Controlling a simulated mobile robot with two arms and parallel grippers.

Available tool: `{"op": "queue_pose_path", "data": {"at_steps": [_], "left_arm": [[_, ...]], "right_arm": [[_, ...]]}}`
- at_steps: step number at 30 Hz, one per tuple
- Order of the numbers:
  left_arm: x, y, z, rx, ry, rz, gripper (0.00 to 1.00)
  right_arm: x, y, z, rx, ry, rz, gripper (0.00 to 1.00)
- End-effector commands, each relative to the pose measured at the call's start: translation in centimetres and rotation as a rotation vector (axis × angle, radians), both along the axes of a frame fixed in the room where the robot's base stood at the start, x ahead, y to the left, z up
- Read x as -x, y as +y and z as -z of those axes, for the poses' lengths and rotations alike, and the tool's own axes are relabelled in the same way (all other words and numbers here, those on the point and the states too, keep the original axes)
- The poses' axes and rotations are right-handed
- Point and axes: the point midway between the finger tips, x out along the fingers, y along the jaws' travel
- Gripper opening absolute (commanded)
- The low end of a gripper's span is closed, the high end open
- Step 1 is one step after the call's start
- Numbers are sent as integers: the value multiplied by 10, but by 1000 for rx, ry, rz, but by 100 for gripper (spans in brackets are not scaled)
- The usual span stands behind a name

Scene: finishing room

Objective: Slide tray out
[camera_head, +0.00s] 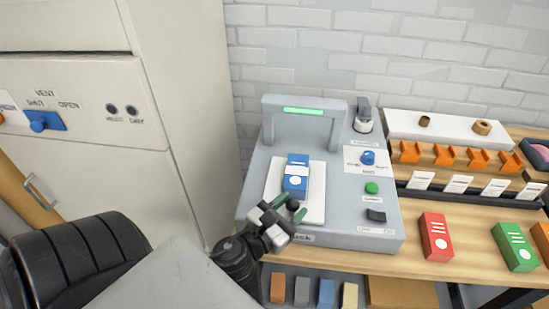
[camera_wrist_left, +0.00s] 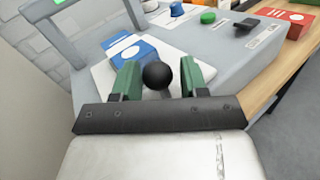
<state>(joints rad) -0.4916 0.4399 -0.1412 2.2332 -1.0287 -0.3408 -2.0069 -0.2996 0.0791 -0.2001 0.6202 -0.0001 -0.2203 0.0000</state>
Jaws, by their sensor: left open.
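The white tray (camera_head: 316,206) lies on the grey machine (camera_head: 382,214), under its arch, with a blue and white box (camera_head: 296,176) on it. A round black knob (camera_head: 293,204) is at the tray's front edge. My left gripper (camera_head: 289,207) is at that front edge. In the left wrist view the green fingers of my left gripper (camera_wrist_left: 160,84) are open, one on each side of the black knob (camera_wrist_left: 158,75). I cannot tell whether either finger touches it. The tray (camera_wrist_left: 103,72) and the blue box (camera_wrist_left: 133,52) show behind the fingers. My right gripper is not in view.
The machine has a blue knob (camera_head: 367,157), a green button (camera_head: 372,188) and a black switch (camera_head: 376,215). A tall cream cabinet (camera_head: 180,110) stands close on the left. Red (camera_head: 436,235) and green (camera_head: 514,246) boxes lie on the bench to the right.

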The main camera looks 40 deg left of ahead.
Motion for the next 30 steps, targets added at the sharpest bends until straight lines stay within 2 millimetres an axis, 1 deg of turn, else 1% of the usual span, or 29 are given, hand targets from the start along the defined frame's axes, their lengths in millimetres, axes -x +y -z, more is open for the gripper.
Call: {"op": "queue_pose_path", "data": {"at_steps": [1,9,15,21,30], "left_arm": [[8,0,3,1,3,-1,43],[57,2,6,2,4,-1,43],[85,3,3,4,2,-3,43],[99,4,1,1,1,-2,43],[101,3,0,-1,1,1,43]], "right_arm": [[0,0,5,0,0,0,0],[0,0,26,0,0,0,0],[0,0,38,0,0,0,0],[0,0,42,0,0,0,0],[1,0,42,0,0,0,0]]}}
